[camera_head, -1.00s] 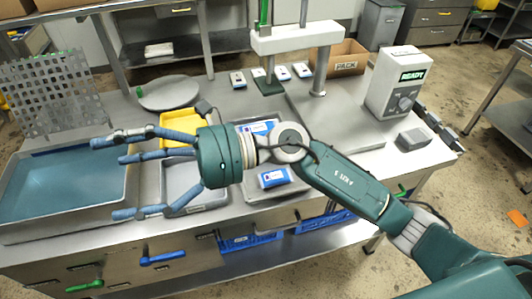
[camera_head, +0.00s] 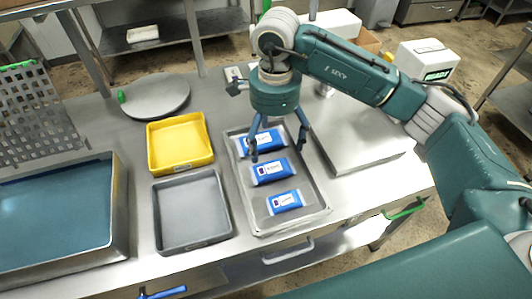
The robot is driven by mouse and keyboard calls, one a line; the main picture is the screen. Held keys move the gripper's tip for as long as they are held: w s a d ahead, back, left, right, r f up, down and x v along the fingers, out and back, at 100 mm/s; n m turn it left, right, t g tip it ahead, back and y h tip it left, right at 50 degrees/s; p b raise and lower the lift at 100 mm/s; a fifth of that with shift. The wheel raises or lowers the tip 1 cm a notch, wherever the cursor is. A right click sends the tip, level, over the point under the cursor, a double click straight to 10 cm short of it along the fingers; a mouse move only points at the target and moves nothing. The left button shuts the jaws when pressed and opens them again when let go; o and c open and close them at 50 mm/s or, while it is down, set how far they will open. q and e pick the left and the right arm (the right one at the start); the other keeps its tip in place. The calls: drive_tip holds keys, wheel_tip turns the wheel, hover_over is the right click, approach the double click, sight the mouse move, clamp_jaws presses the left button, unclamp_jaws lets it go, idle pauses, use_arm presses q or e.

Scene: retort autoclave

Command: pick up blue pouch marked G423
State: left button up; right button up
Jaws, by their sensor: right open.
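Three blue pouches with white labels lie in a row in a shallow metal tray (camera_head: 300,217): a back pouch (camera_head: 262,145), a middle pouch (camera_head: 270,172) and a front pouch (camera_head: 286,203). The label print is too small to read, so I cannot tell which is G423. My right gripper (camera_head: 278,152) points down over the back of the tray, open, with its fingers spread to either side of the back pouch. Part of that pouch is hidden behind a finger. I cannot tell whether the fingers touch it. My left gripper is not in view.
Left of the tray are an empty grey tray (camera_head: 190,243) and a yellow tray (camera_head: 205,160). A large metal basin (camera_head: 122,215) stands at far left, with a perforated rack behind it. A round lid (camera_head: 155,95) lies at the back. A flat metal plate is right of the pouches.

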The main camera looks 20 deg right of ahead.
sight(274, 171)
drive_tip(key=f, duration=0.1)
drive_tip(key=s+f+p, duration=0.1)
drive_tip(key=f, duration=0.2)
drive_tip(key=shift+s+f, duration=0.25)
drive_tip(key=shift+s, duration=0.05)
drive_tip(key=shift+f+p, duration=0.35)
drive_tip(key=f, duration=0.1)
drive_tip(key=f+p, duration=0.2)
drive_tip(key=f, duration=0.1)
drive_tip(key=shift+s+f, duration=0.1)
drive_tip(key=shift+s, duration=0.15)
drive_tip(key=shift+f, duration=0.3)
drive_tip(key=shift+w+f, duration=0.1)
drive_tip(key=shift+c, duration=0.8)
drive_tip(key=c, duration=0.9)
drive_tip(key=shift+c, duration=1.2)
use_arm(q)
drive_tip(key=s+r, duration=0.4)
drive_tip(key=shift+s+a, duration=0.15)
